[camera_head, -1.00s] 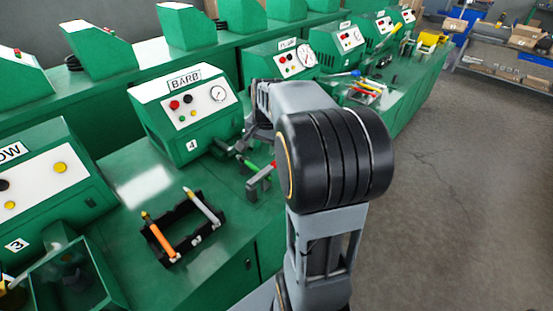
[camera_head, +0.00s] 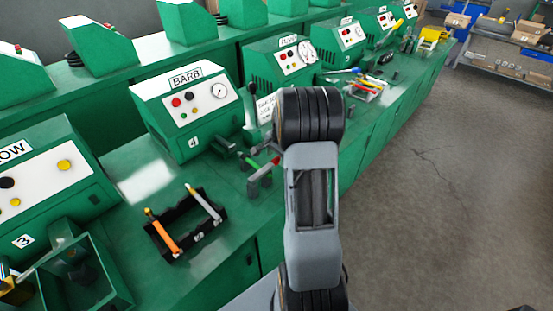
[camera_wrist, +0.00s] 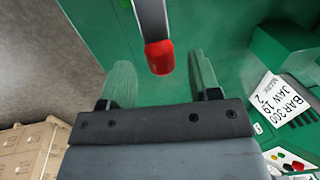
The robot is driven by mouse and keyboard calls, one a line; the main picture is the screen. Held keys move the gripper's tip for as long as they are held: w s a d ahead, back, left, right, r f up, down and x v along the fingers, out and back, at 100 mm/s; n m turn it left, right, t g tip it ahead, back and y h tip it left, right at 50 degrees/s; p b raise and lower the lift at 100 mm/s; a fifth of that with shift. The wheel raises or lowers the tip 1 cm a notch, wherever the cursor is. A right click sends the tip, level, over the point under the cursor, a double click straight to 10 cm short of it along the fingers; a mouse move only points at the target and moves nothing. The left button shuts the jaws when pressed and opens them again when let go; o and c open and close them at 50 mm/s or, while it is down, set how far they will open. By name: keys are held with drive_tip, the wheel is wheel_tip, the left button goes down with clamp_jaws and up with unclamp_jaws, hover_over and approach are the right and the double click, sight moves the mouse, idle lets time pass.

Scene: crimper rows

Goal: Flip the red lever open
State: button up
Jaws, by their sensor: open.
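The red lever shows in the wrist view as a grey bar with a red tip (camera_wrist: 159,57), coming in from the top edge. In the head view its red end (camera_head: 275,161) shows on the bench in front of the BARB machine (camera_head: 187,108), partly close to my arm's outline. My gripper (camera_wrist: 161,74) is open, its two green-looking fingers on either side of the red tip in the wrist view. Whether the tip lies at finger depth or beyond them I cannot tell. No contact shows.
A black rack (camera_head: 185,226) with an orange and a grey tool stands left of the lever. A sign card (camera_wrist: 283,100) stands beside the machine. Cardboard boxes (camera_wrist: 30,150) show at the wrist view's lower left. The floor right of the bench is clear.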

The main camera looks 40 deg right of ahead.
drive_tip(key=shift+w+f, duration=0.2)
drive_tip(key=shift+f, duration=0.9)
clamp_jaws()
